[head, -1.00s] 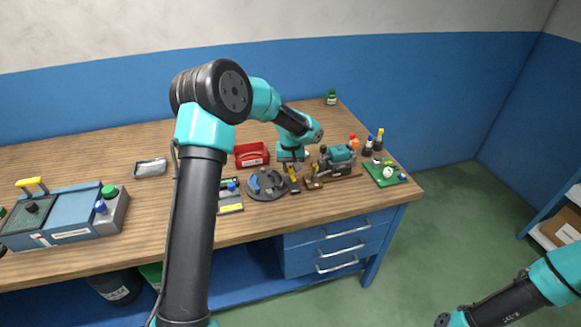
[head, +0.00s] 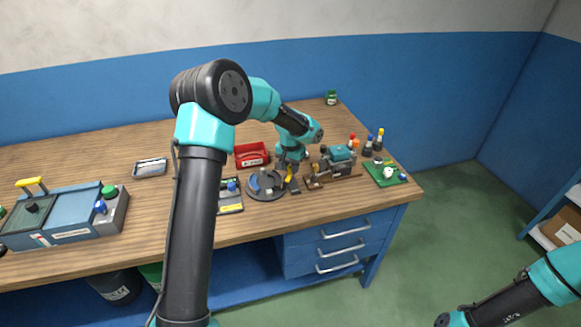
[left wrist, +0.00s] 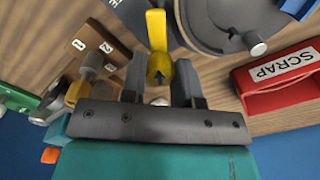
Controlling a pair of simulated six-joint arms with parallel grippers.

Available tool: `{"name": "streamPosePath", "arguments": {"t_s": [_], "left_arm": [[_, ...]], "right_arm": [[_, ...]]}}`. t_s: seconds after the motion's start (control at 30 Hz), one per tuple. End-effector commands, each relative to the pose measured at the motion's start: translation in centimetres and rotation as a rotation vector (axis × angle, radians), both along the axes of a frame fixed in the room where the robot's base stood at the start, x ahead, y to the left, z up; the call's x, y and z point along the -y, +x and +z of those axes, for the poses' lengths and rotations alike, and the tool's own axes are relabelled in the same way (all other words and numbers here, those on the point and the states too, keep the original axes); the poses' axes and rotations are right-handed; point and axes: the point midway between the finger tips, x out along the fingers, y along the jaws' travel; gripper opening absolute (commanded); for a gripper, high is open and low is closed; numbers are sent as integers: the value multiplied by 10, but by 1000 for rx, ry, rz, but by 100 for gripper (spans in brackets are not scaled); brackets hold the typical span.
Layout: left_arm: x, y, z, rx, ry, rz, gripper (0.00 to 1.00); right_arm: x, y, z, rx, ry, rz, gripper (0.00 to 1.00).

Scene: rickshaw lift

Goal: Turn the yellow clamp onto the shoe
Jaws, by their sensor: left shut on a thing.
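The yellow clamp (head: 289,177) stands upright on the workbench, between a round grey fixture (head: 266,186) and a brown wooden block (head: 318,181). In the left wrist view the clamp (left wrist: 157,35) lies between the two dark fingers of my left gripper (left wrist: 159,78), which is shut on it. In the head view my left gripper (head: 291,168) reaches down from behind, and its fingers are small and partly hidden. A dark piece (left wrist: 133,15) lies beside the clamp's far end. I cannot tell for sure which part is the shoe. My right gripper is outside the views.
A red SCRAP bin (head: 252,156) stands behind the round fixture, left of my gripper. A blue box (head: 66,216) is far left. Open bench lies at the back.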

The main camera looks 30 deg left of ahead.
Motion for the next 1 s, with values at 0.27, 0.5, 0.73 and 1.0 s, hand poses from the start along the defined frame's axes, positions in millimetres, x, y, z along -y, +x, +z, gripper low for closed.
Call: {"name": "streamPosePath", "arguments": {"t_s": [0.27,0.5,0.73,1.0], "left_arm": [[0,0,0,0,0,-261,5],[-1,0,0,-1,0,-488,5],[-1,0,0,-1,0,-705,5],[-1,0,0,-1,0,-911,5]], "right_arm": [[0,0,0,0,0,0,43],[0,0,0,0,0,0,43],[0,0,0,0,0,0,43],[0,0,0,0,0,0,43]]}}
